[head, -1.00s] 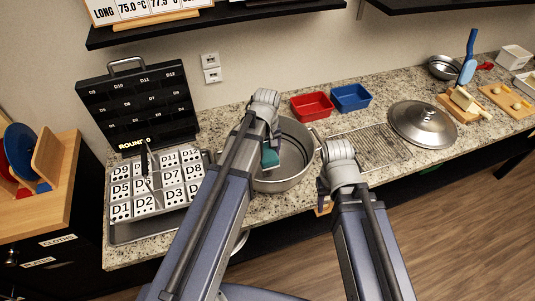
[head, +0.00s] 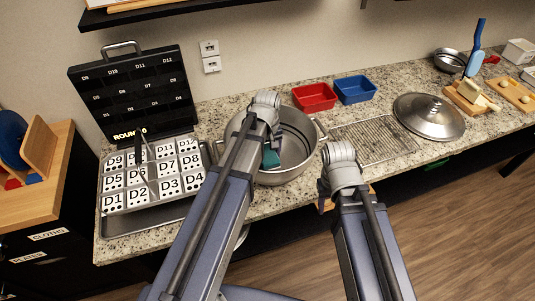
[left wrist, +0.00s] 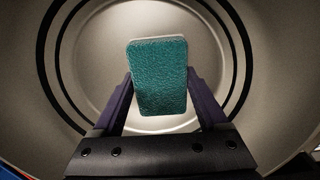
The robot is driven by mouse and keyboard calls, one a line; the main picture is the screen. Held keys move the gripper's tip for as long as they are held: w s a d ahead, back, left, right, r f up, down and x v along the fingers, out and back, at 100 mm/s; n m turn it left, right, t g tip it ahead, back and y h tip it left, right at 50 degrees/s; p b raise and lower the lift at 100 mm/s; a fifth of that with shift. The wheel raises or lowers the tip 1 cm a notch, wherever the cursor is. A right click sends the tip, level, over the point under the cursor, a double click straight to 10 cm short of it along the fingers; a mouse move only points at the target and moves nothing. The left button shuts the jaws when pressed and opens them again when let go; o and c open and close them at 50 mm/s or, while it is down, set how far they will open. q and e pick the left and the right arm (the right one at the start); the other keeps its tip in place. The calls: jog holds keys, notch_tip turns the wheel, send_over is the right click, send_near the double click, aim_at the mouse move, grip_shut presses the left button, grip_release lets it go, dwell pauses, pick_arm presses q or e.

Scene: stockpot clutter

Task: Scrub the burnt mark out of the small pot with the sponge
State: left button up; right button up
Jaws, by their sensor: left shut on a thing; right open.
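A steel pot (head: 303,150) stands open on the granite counter. My left gripper (left wrist: 160,88) is shut on a sponge (left wrist: 158,78) with a green face and a pale edge. In the head view the sponge (head: 270,156) shows at the pot's left inside, partly behind my left arm. In the left wrist view the sponge is over the pot's round floor (left wrist: 95,60). I see no burnt mark on the visible floor; the part behind the sponge is hidden. My right gripper (head: 323,192) hangs at the counter's front edge, right of the pot, open, its fingers mostly hidden.
A wire rack (head: 372,142) and a steel lid (head: 428,115) lie right of the pot. Red (head: 314,97) and blue (head: 354,90) bins stand behind. A case of labelled blocks (head: 150,180) with an upright black panel (head: 135,92) is at left.

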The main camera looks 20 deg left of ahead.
pick_arm(q)
jog(key=shift+f+b, duration=1.05)
jog(key=shift+f, duration=0.1)
dwell(0.6)
jog(key=shift+w+d+r, duration=0.1)
jog(key=shift+w, duration=0.8)
jog(key=shift+w+d+r, duration=0.1)
jog(key=shift+w, duration=0.8)
jog(key=shift+w, duration=0.1)
jog(key=shift+w+d+f, duration=0.1)
jog(key=shift+w, duration=0.7)
jog(key=shift+w+d+f, duration=0.1)
jog(key=shift+w, duration=0.7)
jog(key=shift+s, duration=0.1)
